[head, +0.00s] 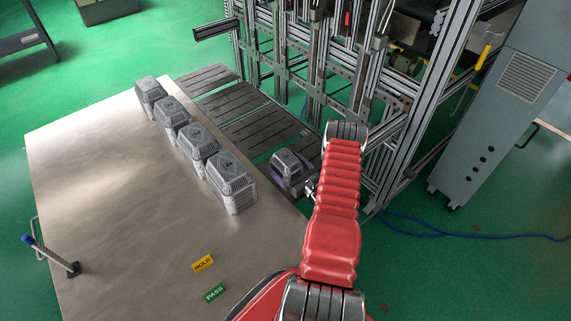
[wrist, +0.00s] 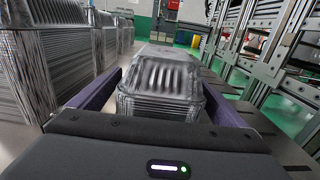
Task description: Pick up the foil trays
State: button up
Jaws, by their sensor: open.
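A silver ribbed foil tray (head: 287,163) sits over the dark slatted strip beside the steel table, apart from the other trays. It may be a short stack; I cannot tell. My gripper (head: 291,182) is at this tray, its purple fingers low beside it. In the wrist view, the foil tray (wrist: 160,85) stands between the two purple fingers of my open gripper (wrist: 163,95). Whether either finger touches it is unclear. Several taller foil tray stacks (head: 230,180) stand in a row along the table's right edge. They also show at the left of the wrist view (wrist: 30,70).
The steel table (head: 100,200) is mostly bare, with a yellow HOLD label (head: 203,263) and a green PASS label (head: 215,293) near its front. Slatted dark plates (head: 245,125) run beside it. An aluminium frame (head: 330,70) rises behind. A grey cabinet (head: 500,110) stands right.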

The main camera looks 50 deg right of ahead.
jog(key=shift+c, duration=0.5)
jog(key=c, duration=1.2)
